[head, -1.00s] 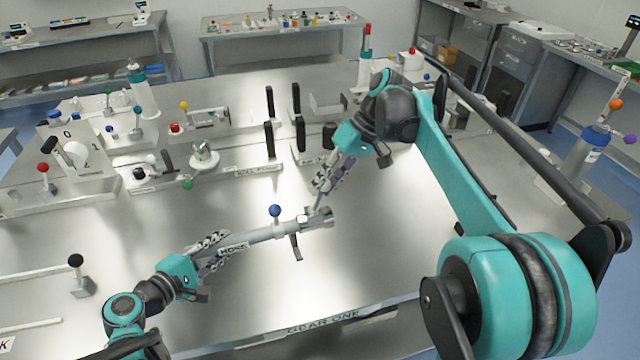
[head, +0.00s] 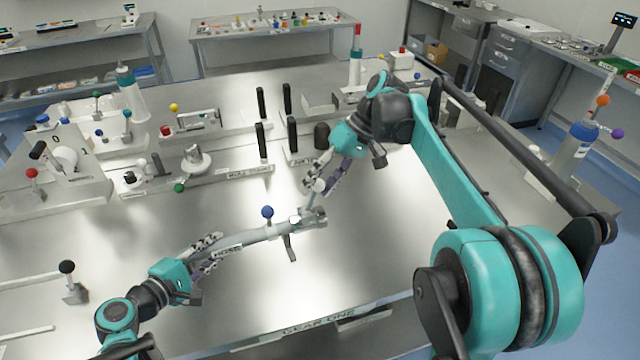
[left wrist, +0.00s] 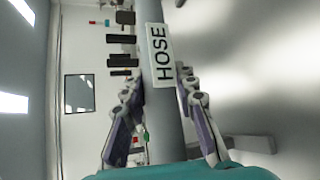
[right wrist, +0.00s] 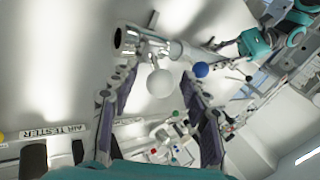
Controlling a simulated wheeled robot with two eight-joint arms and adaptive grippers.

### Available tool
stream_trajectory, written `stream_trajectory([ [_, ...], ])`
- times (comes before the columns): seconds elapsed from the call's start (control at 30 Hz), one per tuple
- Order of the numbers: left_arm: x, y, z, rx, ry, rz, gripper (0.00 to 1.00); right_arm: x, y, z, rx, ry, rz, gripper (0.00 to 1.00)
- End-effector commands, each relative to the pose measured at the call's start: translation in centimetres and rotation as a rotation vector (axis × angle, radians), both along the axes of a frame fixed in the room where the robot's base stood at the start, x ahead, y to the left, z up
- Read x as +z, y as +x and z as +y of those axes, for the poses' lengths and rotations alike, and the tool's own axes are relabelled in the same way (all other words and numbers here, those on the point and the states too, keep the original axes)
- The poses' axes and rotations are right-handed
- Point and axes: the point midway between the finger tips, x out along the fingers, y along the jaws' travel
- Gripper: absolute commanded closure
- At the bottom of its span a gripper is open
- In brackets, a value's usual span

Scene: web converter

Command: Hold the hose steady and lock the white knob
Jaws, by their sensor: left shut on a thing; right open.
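The grey hose (head: 258,236), labelled HOSE, runs above the table to a metal end fitting (head: 312,218). My left gripper (head: 213,249) is shut around the hose; in the left wrist view the hose (left wrist: 166,110) passes between its fingers. The white knob (head: 319,186) is a round ball on a short stem at the fitting. My right gripper (head: 322,180) is open with its fingers on either side of the white knob. The right wrist view shows the white knob (right wrist: 160,83) between the fingertips, with a visible gap to each finger. A blue knob (right wrist: 201,69) sits further along the hose.
Black upright handles (head: 292,138) stand behind my right gripper. A flat panel with a dial (head: 65,160) and a red-knobbed lever are at the left. A black-knobbed post (head: 68,268) stands at the front left. The table centre around the hose is bare.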

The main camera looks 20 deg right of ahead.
Motion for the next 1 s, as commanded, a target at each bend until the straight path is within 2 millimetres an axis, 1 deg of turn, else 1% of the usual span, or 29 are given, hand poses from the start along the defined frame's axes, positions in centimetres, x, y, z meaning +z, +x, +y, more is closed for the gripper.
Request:
stream_trajectory([
  [0.03, -0.8, -0.5, -0.2, -0.012, 0.021, 0.009, 1.00, -0.1, 0.0, 0.0, 0.000, 0.000, 0.000, 0.53],
  [0.17, -0.8, -0.5, -0.2, -0.012, 0.021, 0.009, 1.00, 0.8, 0.0, -0.7, -0.001, 0.000, -0.001, 0.53],
  [0.27, -0.8, -0.5, -0.2, -0.012, 0.021, 0.009, 1.00, 2.4, -0.1, -1.7, -0.002, 0.000, 0.000, 0.53],
  [0.5, -0.8, -0.5, -0.2, -0.012, 0.021, 0.009, 1.00, 6.8, -0.1, -4.7, -0.002, 0.000, -0.001, 0.53],
  [0.63, -0.8, -0.5, -0.2, -0.012, 0.021, 0.009, 1.00, 8.6, -0.2, -5.9, -0.002, 0.001, -0.001, 0.53],
  [0.8, -0.8, -0.5, -0.2, -0.012, 0.021, 0.009, 1.00, 9.7, -0.2, -6.7, -0.001, 0.000, -0.003, 0.53],
  [1.0, -0.8, -0.5, -0.2, -0.012, 0.021, 0.009, 1.00, 9.9, -0.3, -6.8, 0.000, 0.001, -0.004, 0.53],
])
